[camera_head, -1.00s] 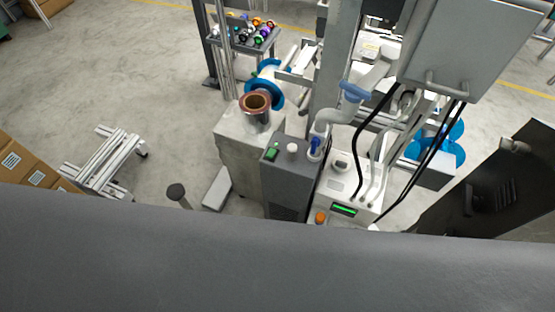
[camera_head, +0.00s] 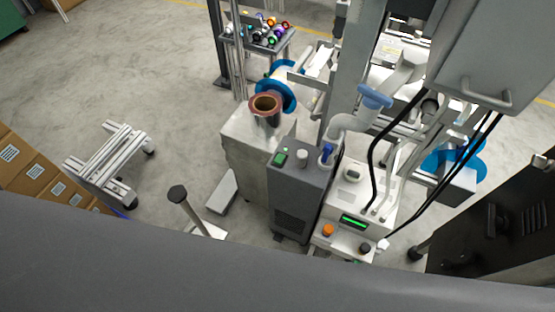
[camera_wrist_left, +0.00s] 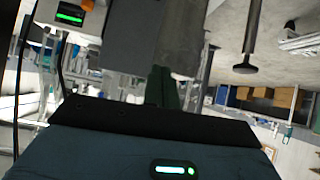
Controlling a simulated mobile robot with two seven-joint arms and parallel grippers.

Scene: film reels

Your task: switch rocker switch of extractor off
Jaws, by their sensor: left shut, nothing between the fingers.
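The extractor (camera_head: 300,188) is a dark grey upright box near the middle of the head view. Its green rocker switch (camera_head: 281,158) sits at the top left, beside a white knob (camera_head: 302,158) and a blue-handled hose fitting (camera_head: 327,153). Which way the rocker is tipped is too small to tell. My left gripper (camera_wrist_left: 162,85) shows in the left wrist view with its dark green fingers together and empty. It points toward grey machine housings, and the rocker switch cannot be made out there. Neither gripper shows in the head view.
A white machine (camera_head: 340,215) with a green display and orange button stands right of the extractor. A pale block (camera_head: 240,135) carrying a copper-coloured cup (camera_head: 266,107) stands left. Black cables hang from a grey cabinet (camera_head: 490,50). Open floor lies left, around a low metal frame (camera_head: 108,160).

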